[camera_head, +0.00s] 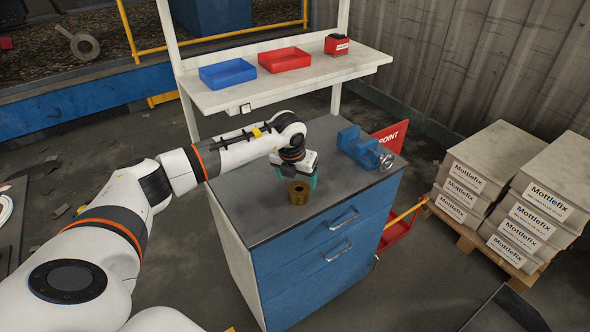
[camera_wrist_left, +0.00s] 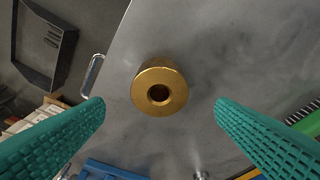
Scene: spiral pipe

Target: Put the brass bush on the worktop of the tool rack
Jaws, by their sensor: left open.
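The brass bush (camera_head: 298,193) stands upright on the dark grey worktop (camera_head: 262,205) of the tool rack, near its front edge. In the left wrist view the bush (camera_wrist_left: 160,88) shows its round top and bore, with bare worktop (camera_wrist_left: 195,50) around it. My left gripper (camera_head: 298,179) is open just above and behind the bush. In the left wrist view its green fingers (camera_wrist_left: 160,108) lie to either side of the bush, with clear gaps. Nothing is held. My right gripper is not in view.
A blue vise (camera_head: 358,147) stands on the worktop to the right of my gripper. Above is a shelf (camera_head: 350,66) with a blue bin (camera_head: 228,73), a red bin (camera_head: 284,59) and a small red box (camera_head: 337,45). The worktop's left part is clear. Mottlefix boxes (camera_head: 540,195) stand at right.

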